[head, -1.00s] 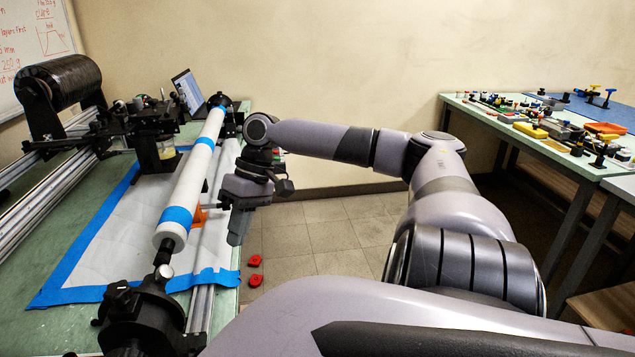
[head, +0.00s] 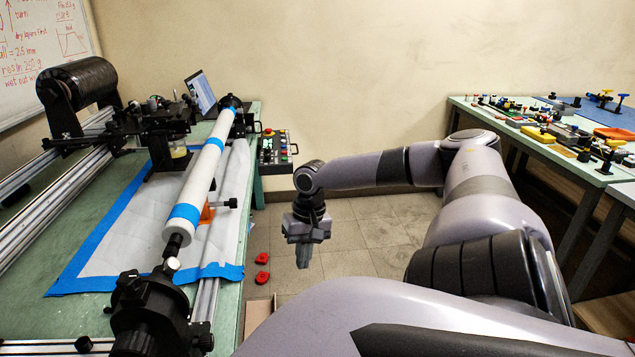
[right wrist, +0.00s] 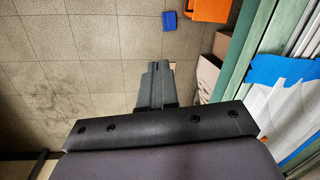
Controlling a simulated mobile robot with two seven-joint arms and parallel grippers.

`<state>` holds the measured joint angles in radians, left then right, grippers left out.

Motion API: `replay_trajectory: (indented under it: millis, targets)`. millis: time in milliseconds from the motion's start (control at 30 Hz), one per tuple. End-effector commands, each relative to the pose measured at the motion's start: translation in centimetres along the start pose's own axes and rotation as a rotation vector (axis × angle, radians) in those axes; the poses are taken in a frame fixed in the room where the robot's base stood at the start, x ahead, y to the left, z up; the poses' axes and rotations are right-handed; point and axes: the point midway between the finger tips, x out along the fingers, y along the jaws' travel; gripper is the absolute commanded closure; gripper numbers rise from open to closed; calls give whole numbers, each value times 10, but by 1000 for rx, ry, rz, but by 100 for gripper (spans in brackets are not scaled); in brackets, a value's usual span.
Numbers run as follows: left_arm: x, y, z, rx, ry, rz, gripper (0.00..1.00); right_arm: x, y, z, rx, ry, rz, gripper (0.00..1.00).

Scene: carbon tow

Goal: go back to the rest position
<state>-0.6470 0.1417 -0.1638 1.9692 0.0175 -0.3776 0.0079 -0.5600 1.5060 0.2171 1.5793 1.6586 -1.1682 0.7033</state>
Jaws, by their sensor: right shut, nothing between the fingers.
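My right gripper (head: 303,258) hangs pointing down over the tiled floor, to the right of the winding table (head: 232,300) and clear of it. In the right wrist view its fingers (right wrist: 154,85) are together with nothing between them. The white tube with blue tape bands (head: 205,165) lies on the winding machine at the left. My left gripper does not show in either view.
A control box with buttons (head: 274,148) is at the table's right edge. Two red pieces (head: 262,268) lie on the floor beside the table. A second table (head: 565,165) with many small parts stands at the right.

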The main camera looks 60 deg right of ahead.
Motion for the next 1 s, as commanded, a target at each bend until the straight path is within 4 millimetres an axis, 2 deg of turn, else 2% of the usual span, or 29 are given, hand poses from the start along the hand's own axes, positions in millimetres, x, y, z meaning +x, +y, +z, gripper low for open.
replay_trajectory:
  millis: [200,533,633,767,900,1000]
  targets:
    - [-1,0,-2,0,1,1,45,8,13,-1,49,13,34,100]
    - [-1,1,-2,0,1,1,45,10,16,-1,59,16,39,100]
    - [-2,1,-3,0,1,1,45,18,19,3,46,20,36,100]
    - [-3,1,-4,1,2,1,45,48,32,17,-17,42,26,100]
    - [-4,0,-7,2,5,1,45,98,42,46,-144,92,2,100]
    - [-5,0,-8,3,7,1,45,131,39,71,-248,137,-26,100]
